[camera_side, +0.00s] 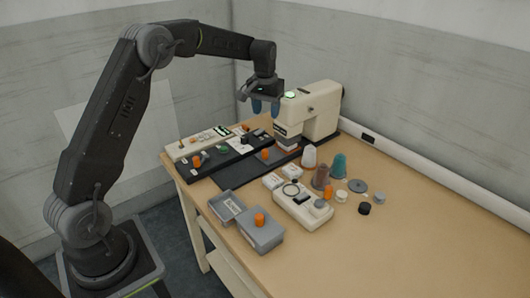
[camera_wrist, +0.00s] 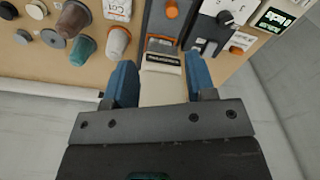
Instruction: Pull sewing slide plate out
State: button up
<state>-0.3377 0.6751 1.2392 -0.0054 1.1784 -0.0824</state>
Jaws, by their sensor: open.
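The cream sewing machine (camera_side: 322,112) stands at the back of the table on a dark flat base (camera_side: 232,176). An orange knob (camera_side: 265,154) sits on that base in front of the machine, and it also shows at the top of the wrist view (camera_wrist: 171,10). I cannot make out the slide plate's edges for certain. My gripper (camera_side: 266,107) points down beside the machine's head, above the base. In the wrist view its blue fingers (camera_wrist: 161,63) are apart and empty, with the cream machine head (camera_wrist: 160,88) showing between them.
A control panel (camera_side: 215,145) with knobs lies left of the base. Thread spools (camera_side: 339,166), a cream box with a cable (camera_side: 302,207), a grey box with an orange knob (camera_side: 260,236) and small discs stand in front and to the right. The table's right front (camera_side: 400,255) is clear.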

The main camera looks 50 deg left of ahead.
send_over(265, 150)
notch_tip(265, 150, down, 4)
jog(key=shift+n+g, duration=0.3)
notch_tip(265, 150, down, 14)
jog(key=shift+f, duration=0.1)
grip_shut()
dwell(0.4)
